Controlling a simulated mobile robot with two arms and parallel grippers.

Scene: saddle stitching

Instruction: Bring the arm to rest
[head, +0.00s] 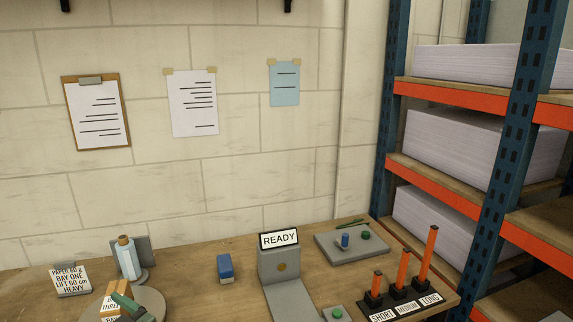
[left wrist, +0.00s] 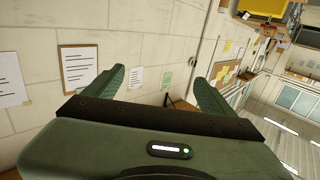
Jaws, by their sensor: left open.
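My left gripper (left wrist: 156,90) shows in the left wrist view. Its two green fingers are spread wide apart with nothing between them, and they point toward the pale block wall. In the head view, a dark green piece (head: 130,307) shows at the lower left edge; I cannot tell whether it is part of my left gripper. My right gripper is in neither view.
A wooden bench (head: 195,285) holds a READY sign stand (head: 279,262), a blue block (head: 225,268), a bottle (head: 127,258), a grey tray (head: 335,255) and upright orange posts (head: 403,268). Shelving (head: 487,190) with paper stacks stands right. Papers hang on the wall (head: 240,170).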

